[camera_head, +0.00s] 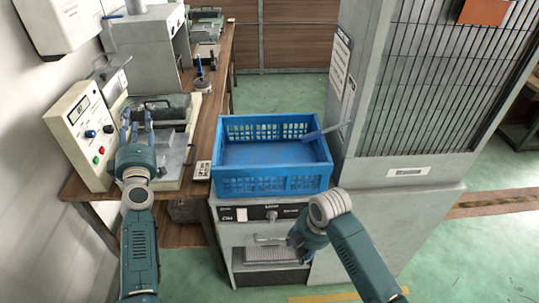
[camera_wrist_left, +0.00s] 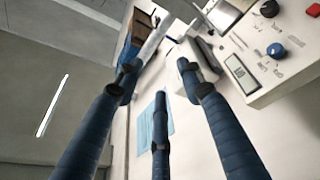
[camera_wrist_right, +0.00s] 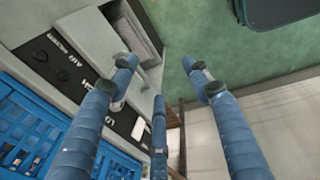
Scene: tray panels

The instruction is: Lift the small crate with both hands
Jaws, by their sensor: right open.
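The small crate (camera_head: 240,186) is blue plastic with slotted walls. It sits level on top of a grey cabinet in the middle of the head view and looks empty, apart from a thin blue-grey stick (camera_head: 322,133) across its right rim. Its slotted side also shows at the lower left of the right wrist view (camera_wrist_right: 25,132). My left gripper (camera_head: 137,121) is open and empty, left of the crate over the workbench equipment. My right gripper (camera_head: 299,238) is below and in front of the crate, by the cabinet front; its three fingers are spread and empty in the right wrist view (camera_wrist_right: 162,75).
The grey cabinet (camera_head: 228,232) has a knob and handle on its front. A tall grilled cabinet (camera_head: 368,150) stands close to the crate's right. A control box (camera_head: 85,128) and metal equipment crowd the bench (camera_head: 214,100) at left. Green floor (camera_head: 460,240) is open at right.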

